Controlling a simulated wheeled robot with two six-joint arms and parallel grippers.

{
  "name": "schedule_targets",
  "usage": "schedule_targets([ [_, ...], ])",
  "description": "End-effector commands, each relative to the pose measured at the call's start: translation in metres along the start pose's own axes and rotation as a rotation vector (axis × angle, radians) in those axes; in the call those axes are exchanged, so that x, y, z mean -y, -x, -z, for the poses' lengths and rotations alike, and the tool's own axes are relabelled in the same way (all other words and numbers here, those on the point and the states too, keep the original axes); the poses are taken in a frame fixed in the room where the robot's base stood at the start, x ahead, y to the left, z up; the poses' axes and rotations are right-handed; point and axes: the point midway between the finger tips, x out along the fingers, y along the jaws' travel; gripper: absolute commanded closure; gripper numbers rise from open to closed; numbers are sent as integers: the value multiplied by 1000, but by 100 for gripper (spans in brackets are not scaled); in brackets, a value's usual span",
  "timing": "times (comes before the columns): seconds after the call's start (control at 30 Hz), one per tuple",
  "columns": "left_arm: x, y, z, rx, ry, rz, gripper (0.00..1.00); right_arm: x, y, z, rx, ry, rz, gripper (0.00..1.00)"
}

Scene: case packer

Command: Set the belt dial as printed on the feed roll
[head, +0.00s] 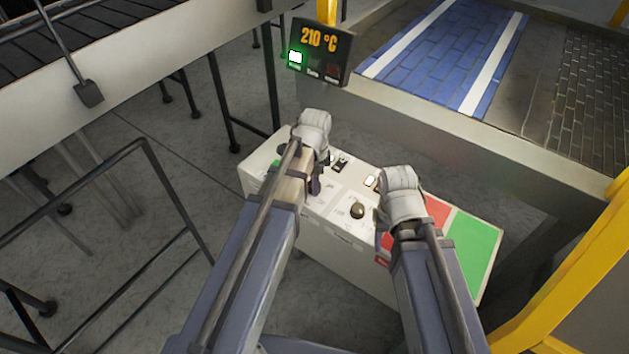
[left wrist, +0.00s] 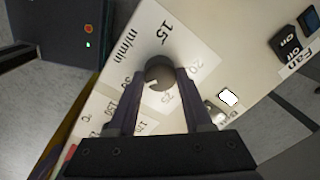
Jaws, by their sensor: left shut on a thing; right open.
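The belt dial (left wrist: 160,72) is a dark round knob on the white panel, marked "m/min", with 15, 20 and 25 readable around it. A small pale mark shows at its lower left edge in the left wrist view; the exact setting is hard to read. My left gripper (left wrist: 157,90) is shut on this dial, one finger on each side. In the head view my left gripper (head: 315,186) largely hides the dial. My right gripper (head: 380,236) is open and empty over the panel's right part, near the red pad. I cannot make out a feed roll or its print.
Another dark knob (head: 357,210) stands on the control panel (head: 325,232) between my grippers. Fan switches (left wrist: 290,40) and a lit white button (left wrist: 229,97) are close to the dial. Red and green (head: 474,250) pads lie right. A display (head: 320,52) reads 210 °C behind.

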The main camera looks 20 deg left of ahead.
Motion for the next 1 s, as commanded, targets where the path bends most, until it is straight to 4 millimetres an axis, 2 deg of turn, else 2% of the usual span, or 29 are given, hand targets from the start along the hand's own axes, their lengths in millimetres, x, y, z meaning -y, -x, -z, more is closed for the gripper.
schedule_targets([
  [0.53,0,0,0,-1,-24,0,100,0,0,0,0,0,0,50],
  [0.57,0,0,0,-1,-24,0,49,0,0,0,0,0,0,50],
  [0.8,0,0,0,-1,-23,0,22,0,0,0,0,0,0,50],
  [1.0,0,0,0,-1,-23,0,20,0,0,0,0,0,0,50],
])
